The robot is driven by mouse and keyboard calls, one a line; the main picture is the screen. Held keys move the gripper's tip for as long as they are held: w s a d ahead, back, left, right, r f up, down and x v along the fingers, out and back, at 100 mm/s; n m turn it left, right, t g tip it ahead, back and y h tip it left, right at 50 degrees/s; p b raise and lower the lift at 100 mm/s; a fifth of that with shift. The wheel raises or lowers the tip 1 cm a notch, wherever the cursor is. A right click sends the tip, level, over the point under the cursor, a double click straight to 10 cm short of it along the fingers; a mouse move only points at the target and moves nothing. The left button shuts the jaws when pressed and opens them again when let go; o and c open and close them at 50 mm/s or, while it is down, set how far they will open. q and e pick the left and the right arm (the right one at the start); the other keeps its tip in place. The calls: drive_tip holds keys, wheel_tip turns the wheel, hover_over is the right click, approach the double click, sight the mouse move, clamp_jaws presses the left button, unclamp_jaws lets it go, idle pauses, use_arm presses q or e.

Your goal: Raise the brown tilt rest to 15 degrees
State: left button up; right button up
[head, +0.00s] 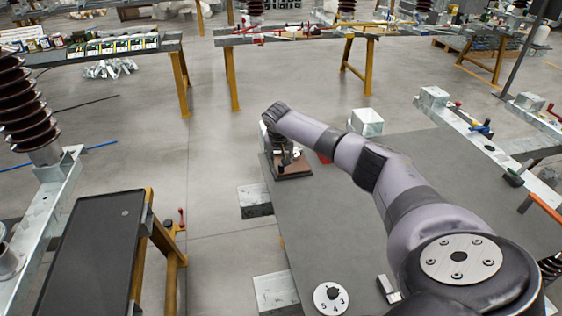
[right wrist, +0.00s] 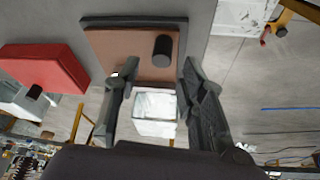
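The brown tilt rest (head: 293,173) lies at the far left corner of the grey table, partly hidden under my right gripper in the head view. In the right wrist view the rest (right wrist: 125,50) is a brown plate on a dark base, with a black knob (right wrist: 162,50) standing on it. Its tilt angle cannot be told. My right gripper (head: 284,154) points down over the rest's far side. In the right wrist view its two fingers (right wrist: 157,95) are apart, at the plate's far edge; contact cannot be told. My left gripper is not in view.
A pale metal block (right wrist: 155,113) shows between the fingers, seemingly beyond the plate. A red block (right wrist: 42,68) sits beside the rest. A numbered dial (head: 331,298) and a small metal block (head: 388,289) lie near the table's front. The table (head: 325,225) middle is clear.

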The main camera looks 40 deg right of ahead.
drive_tip(key=shift+x, duration=1.1)
drive_tip(key=shift+w+f, duration=0.1)
drive_tip(key=shift+f, duration=0.05)
drive_tip(key=shift+d, duration=0.1)
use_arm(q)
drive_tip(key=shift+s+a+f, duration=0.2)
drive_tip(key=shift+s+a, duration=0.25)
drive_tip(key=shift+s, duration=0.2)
use_arm(e)
clamp_jaws()
drive_tip(key=shift+f, duration=0.1)
